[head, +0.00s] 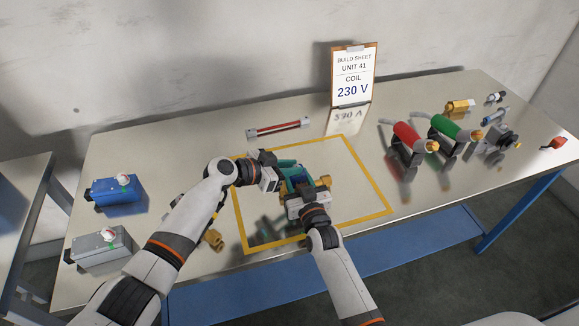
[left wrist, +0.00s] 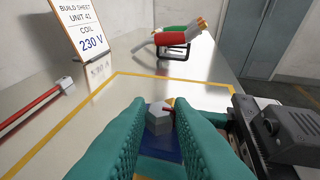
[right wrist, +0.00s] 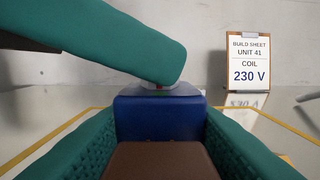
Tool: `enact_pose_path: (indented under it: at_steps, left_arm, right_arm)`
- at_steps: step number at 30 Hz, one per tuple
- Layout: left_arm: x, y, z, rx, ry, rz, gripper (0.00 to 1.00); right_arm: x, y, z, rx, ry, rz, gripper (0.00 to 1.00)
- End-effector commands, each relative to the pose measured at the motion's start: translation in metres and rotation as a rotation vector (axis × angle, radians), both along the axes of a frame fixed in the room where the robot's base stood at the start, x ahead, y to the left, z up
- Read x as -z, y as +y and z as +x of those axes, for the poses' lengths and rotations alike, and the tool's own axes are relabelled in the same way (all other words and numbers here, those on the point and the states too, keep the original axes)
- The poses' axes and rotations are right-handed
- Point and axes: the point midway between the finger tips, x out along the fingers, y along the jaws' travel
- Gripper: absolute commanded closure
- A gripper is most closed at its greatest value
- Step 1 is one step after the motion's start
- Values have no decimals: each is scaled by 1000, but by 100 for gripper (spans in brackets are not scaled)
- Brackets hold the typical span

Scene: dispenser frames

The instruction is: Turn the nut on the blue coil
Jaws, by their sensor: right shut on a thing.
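The blue coil (head: 297,183) sits on a brass-coloured body (head: 324,182) inside the yellow outline. A grey hexagonal nut (left wrist: 159,119) is on top of the coil, with the blue of the coil (left wrist: 158,145) below it in the left wrist view. My left gripper (left wrist: 160,112) is open, its teal fingers on either side of the nut; I cannot tell whether they touch it. My right gripper (head: 301,192) is shut on the blue coil (right wrist: 158,118), one finger on each side. In the right wrist view a left finger hides most of the nut.
The build sheet (head: 353,75) reading 230 V stands at the back. A red-and-grey bar (head: 279,129) lies behind the outline. Red (head: 407,136) and green (head: 443,126) coils are on stands at right. Blue (head: 117,190) and grey (head: 100,248) boxes are at left.

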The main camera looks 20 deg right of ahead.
Motion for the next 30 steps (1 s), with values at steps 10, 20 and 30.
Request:
enact_pose_path:
  at_steps: [10,20,30]
  left_arm:
    - [2,0,-1,-44,1,7,100]
    - [3,-1,-5,-216,1,8,100]
    - [2,-5,-9,-398,3,1,100]
  right_arm:
    - [1,0,0,0,2,-1,99]
    - [1,0,-1,0,2,-2,99]
    - [1,0,-1,-1,2,-1,99]
